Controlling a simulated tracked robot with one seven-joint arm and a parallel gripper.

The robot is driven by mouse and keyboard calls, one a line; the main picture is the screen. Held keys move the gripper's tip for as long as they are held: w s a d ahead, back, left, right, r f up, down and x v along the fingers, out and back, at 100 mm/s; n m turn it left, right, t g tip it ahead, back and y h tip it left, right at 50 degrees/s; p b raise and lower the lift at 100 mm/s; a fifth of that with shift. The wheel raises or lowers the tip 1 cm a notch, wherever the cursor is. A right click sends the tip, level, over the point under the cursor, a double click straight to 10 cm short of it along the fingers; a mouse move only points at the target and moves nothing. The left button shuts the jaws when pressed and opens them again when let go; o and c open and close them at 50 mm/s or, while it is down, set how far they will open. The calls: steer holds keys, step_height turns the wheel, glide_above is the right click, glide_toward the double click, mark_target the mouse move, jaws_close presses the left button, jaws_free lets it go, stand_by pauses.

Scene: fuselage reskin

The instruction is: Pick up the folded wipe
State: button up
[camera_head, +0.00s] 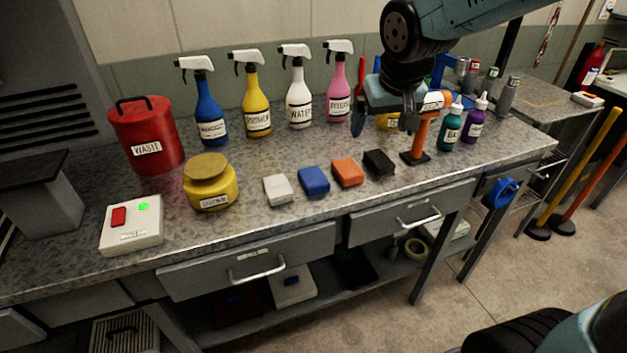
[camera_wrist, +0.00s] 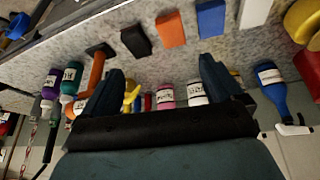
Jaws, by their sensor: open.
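My gripper (camera_head: 383,122) is open and empty above the back half of the bench, behind the row of small blocks. In the wrist view its two fingers (camera_wrist: 161,65) are spread apart with nothing between them. Four-sided, folded-looking pads lie in a row near the bench's front: white (camera_head: 278,190), blue (camera_head: 314,181), orange (camera_head: 347,172) and black (camera_head: 379,163). Which of them is the folded wipe I cannot tell. The wrist view shows the black pad (camera_wrist: 136,41), orange pad (camera_wrist: 170,29), blue pad (camera_wrist: 211,19) and part of the white pad (camera_wrist: 255,12).
Spray bottles, including a blue one (camera_head: 209,110) and a pink one (camera_head: 338,90), line the back. A yellow jar (camera_head: 210,185), red waste can (camera_head: 147,140) and switch box (camera_head: 132,225) stand left. An orange-handled tool (camera_head: 421,135) stands upright right of the black pad.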

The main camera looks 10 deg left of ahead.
steer(key=a+f+n+y, duration=0.15)
steer(key=a+f, duration=0.35)
steer(key=a, duration=0.7)
glide_above(313, 175)
steer(key=s, duration=0.3)
steer(key=shift+n+g+h, duration=0.25)
steer(key=shift+g, duration=0.15)
steer(key=f, duration=0.8)
steer(key=shift+w+d+f, duration=0.1)
steer(key=shift+w+d, duration=0.15)
steer(key=shift+d, duration=0.1)
steer(key=shift+w+d+x, duration=0.1)
steer(key=shift+d+x, duration=0.05)
steer(key=shift+x, duration=0.85)
steer(key=shift+w+d+x, duration=0.1)
steer(key=shift+x, duration=0.85)
steer(key=shift+w+a+f, duration=0.15)
steer(key=shift+w+f, duration=0.1)
steer(key=shift+f, duration=0.4)
steer(key=shift+f, duration=0.2)
steer(key=shift+c, duration=0.2)
steer(key=c, duration=1.1)
